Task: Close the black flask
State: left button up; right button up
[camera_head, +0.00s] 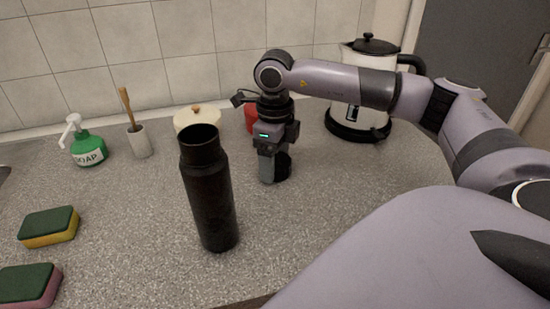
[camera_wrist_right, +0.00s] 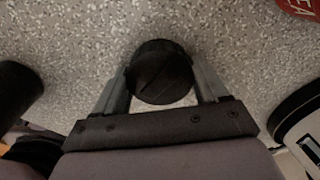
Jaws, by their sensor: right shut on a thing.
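The black flask (camera_head: 210,195) stands upright and open on the counter in the head view, left of my right gripper (camera_head: 272,172). Part of it also shows at the left edge of the right wrist view (camera_wrist_right: 18,90). My right gripper points down at the counter and is shut on a round black cap (camera_wrist_right: 161,72), with one finger on each side of it. In the head view the cap (camera_head: 283,168) is partly hidden by the gripper. I cannot tell whether the cap touches the counter. My left gripper is not in view.
A kettle (camera_head: 352,95) stands behind on the right. A red container (camera_head: 249,120) and a cream lidded pot (camera_head: 197,116) are at the back. A soap bottle (camera_head: 88,148), a brush holder (camera_head: 139,141) and two sponges (camera_head: 49,226) are left. The counter (camera_head: 330,205) is clear right of the flask.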

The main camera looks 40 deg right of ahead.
jog(key=shift+r, duration=0.15)
pick_arm(q)
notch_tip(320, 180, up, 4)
jog(key=p, duration=0.4)
pick_arm(e)
notch_tip(320, 180, up, 20)
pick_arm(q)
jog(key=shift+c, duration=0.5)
